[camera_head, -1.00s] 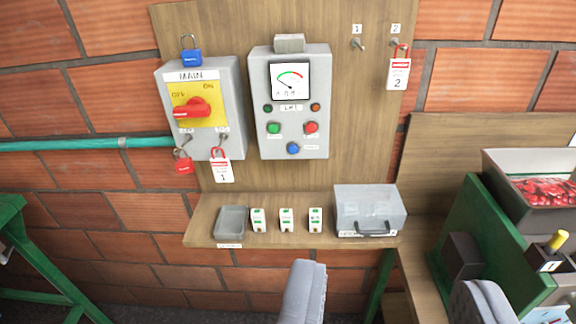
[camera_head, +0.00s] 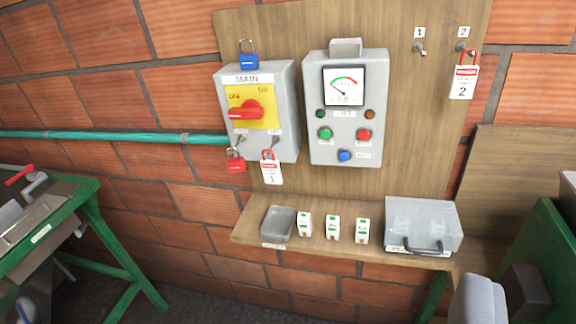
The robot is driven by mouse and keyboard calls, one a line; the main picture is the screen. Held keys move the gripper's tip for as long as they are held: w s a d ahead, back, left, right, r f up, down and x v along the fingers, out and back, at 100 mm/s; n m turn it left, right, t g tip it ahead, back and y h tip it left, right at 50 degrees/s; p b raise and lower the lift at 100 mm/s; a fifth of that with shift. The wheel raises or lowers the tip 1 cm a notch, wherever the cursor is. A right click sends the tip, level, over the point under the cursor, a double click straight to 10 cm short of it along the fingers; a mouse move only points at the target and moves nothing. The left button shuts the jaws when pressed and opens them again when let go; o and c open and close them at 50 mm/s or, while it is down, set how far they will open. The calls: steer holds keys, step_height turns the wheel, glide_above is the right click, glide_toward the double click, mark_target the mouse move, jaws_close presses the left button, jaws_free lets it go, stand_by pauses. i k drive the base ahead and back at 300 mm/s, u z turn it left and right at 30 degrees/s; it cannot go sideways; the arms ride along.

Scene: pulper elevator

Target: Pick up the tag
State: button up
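A white tag marked 1 (camera_head: 271,172) with a red band hangs by a red loop from a small fitting under the MAIN switch box (camera_head: 285,110). A similar tag marked 2 (camera_head: 463,84) hangs on the peg under label 2 at the board's upper right. Peg 1 (camera_head: 419,49) is bare. One grey finger of my gripper (camera_head: 478,302) shows at the bottom right, below and well away from both tags. There is nothing against its inner side. The other finger is out of frame.
A red padlock (camera_head: 236,162) hangs beside tag 1, and a blue padlock (camera_head: 248,60) tops the box. The shelf (camera_head: 250,225) holds a grey tray (camera_head: 278,222), three small labelled blocks and a clear-lidded box (camera_head: 424,226). A green bench (camera_head: 95,215) stands left.

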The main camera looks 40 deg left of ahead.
mark_target(271, 168)
steer(key=i, duration=0.9)
steer(key=u, duration=0.05)
